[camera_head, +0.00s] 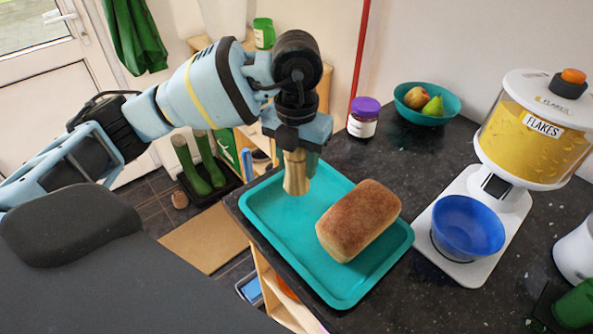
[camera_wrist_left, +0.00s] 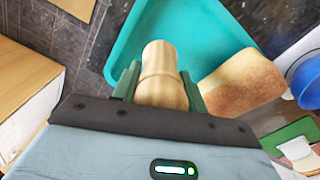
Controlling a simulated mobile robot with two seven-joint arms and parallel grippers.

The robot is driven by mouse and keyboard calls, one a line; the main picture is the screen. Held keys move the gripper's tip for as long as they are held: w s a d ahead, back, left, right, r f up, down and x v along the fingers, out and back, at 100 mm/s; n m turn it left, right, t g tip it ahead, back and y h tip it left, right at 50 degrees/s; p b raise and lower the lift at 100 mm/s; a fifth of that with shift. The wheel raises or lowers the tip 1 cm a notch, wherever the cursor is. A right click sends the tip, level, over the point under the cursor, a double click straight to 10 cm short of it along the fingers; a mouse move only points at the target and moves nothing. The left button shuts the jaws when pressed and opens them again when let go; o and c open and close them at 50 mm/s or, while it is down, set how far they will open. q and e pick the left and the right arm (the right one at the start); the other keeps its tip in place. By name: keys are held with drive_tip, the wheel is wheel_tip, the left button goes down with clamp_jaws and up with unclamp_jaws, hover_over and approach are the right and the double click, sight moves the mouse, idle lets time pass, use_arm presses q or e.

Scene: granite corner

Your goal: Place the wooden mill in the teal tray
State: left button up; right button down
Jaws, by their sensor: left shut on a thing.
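The wooden mill (camera_head: 297,178) is pale, turned wood and hangs below my left gripper (camera_head: 297,152), whose fingers are shut on it. In the left wrist view the mill (camera_wrist_left: 160,78) sits between the two green fingers of the gripper (camera_wrist_left: 160,92). The teal tray (camera_head: 345,288) lies on the dark counter, and the mill shows over its back left part. I cannot tell whether the mill's lower end touches the tray. The tray also shows in the left wrist view (camera_wrist_left: 190,28). My right gripper is not in view.
A bread loaf (camera_head: 358,220) lies in the tray, right of the mill. A flakes dispenser (camera_head: 530,135) with a blue bowl (camera_head: 467,228) stands right of the tray. A purple-lidded jar (camera_head: 363,118) and a teal fruit bowl (camera_head: 448,107) stand behind. The tray's front part is bare.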

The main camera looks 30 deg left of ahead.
sight(296, 173)
use_arm(q)
drive_tip(key=shift+s+f, duration=0.1)
drive_tip(key=shift+f, duration=1.4)
drive_tip(key=shift+f, duration=0.2)
drive_tip(key=o, duration=1.1)
drive_tip(key=shift+r, duration=0.1)
wheel_tip(296, 173, up, 12)
drive_tip(key=shift+r+p, duration=0.1)
drive_tip(key=shift+p, duration=0.35)
